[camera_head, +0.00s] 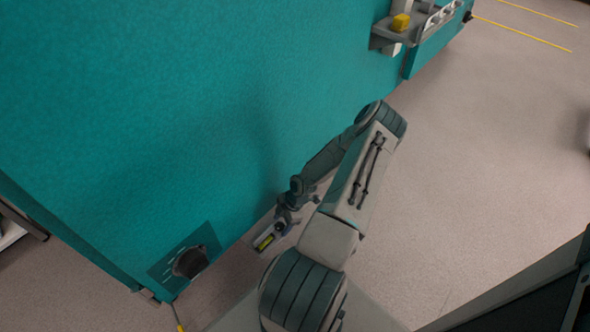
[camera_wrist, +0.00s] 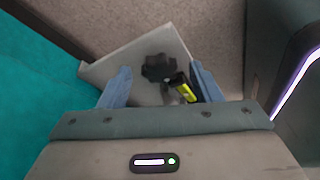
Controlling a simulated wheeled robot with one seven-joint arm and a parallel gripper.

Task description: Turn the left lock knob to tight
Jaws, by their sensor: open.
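A black lobed knob (camera_wrist: 158,67) sits on a light grey plate (camera_wrist: 120,66) in the wrist view. The knob lies between the fingertips of my gripper (camera_wrist: 160,70), with a gap on both sides. The blue fingers are spread and hold nothing. In the head view my gripper (camera_head: 288,208) reaches down over the plate (camera_head: 262,248) at the foot of the teal cabinet. The knob (camera_head: 280,226) shows there small and dark, partly hidden by my gripper. I cannot read its tightness or any label.
A yellow-and-black piece (camera_wrist: 183,88) lies close beside the knob. The teal cabinet (camera_head: 200,100) rises along the left. A dark dial (camera_head: 190,262) is on its lower panel. The floor (camera_head: 480,150) at right is clear.

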